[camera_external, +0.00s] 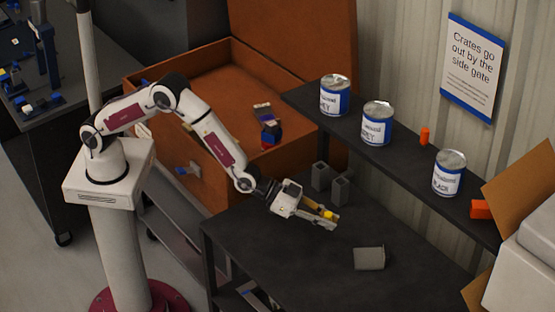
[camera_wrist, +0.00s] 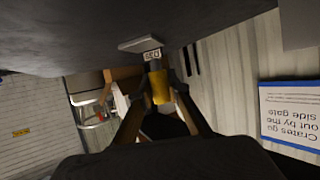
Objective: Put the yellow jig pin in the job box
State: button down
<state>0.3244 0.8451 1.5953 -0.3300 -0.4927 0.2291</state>
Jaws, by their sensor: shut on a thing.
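The yellow jig pin (camera_external: 328,214) is held between the fingers of my gripper (camera_external: 322,216), just over the dark bench (camera_external: 275,245). The wrist view shows the yellow pin (camera_wrist: 160,86) between my two fingers (camera_wrist: 160,92). Whether the pin touches the bench is unclear. The job box appears to be the large orange-brown chest (camera_external: 135,82) behind the arm, with its lid (camera_external: 300,45) raised. It stands up and left of my gripper in the external view, and several small items show inside it and on its front.
Grey blocks (camera_external: 320,177) stand on the bench just behind my gripper. A grey angled piece (camera_external: 369,258) lies to its front right. A raised shelf (camera_external: 402,163) holds paint cans (camera_external: 376,124) and small orange items (camera_external: 424,136). An open cardboard box (camera_external: 520,180) is at far right.

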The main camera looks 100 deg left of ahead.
aim_at(326, 244)
jog(key=shift+f, duration=1.2)
jog(key=shift+f, duration=1.85)
jog(key=shift+f, duration=0.15)
jog(key=c, duration=1.9)
grip_release()
jog(key=shift+v, duration=6.05)
